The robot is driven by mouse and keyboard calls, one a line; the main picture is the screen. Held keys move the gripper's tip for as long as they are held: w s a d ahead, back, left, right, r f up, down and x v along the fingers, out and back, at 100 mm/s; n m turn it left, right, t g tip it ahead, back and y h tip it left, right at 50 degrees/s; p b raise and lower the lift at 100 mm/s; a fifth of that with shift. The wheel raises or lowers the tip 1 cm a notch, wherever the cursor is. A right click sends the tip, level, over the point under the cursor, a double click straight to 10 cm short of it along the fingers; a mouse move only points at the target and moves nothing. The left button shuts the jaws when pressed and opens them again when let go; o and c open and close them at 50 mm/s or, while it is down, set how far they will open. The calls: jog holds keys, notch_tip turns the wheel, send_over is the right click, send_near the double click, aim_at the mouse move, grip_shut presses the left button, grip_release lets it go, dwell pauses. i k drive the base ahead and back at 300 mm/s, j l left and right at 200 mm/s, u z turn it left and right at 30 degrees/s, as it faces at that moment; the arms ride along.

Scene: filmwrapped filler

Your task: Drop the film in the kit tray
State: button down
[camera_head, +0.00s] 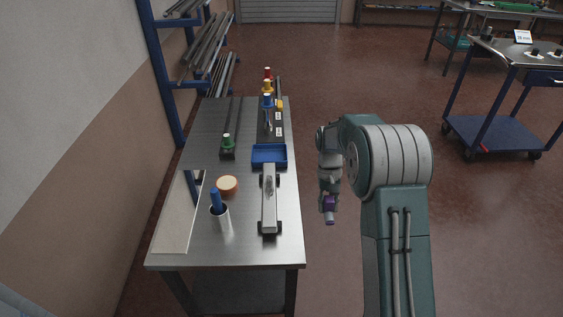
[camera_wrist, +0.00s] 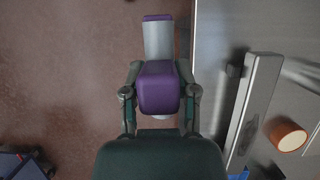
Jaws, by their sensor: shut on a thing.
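My gripper (camera_head: 329,196) hangs in the air to the right of the steel table, past its edge. In the wrist view my gripper (camera_wrist: 160,92) is shut on a purple-and-grey piece (camera_wrist: 159,88), with a purple near block, a pale grey body and a purple far end. Its purple part also shows in the head view (camera_head: 330,203). I cannot tell whether film is on it. The blue kit tray (camera_head: 284,163) lies on the table, left of my gripper; its floor looks empty. A small clear, crumpled-looking patch (camera_head: 269,186), possibly film, shows on a long grey bar (camera_head: 269,212).
A blue cart (camera_head: 492,134) stands far right.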

aim_at(273, 157)
jog(key=i+l+u, duration=0.1)
jog(key=l+u, duration=0.2)
jog(key=l, duration=0.65)
jog(key=l+u, duration=0.3)
jog(key=l, duration=0.6)
jog(key=i+l+u, duration=0.45)
jog(key=l, duration=0.3)
jog(key=i+l+u, duration=0.2)
jog(key=l, duration=0.25)
jog(key=i+l+u, duration=0.1)
jog(key=i+u, duration=0.15)
jog(key=i, duration=0.8)
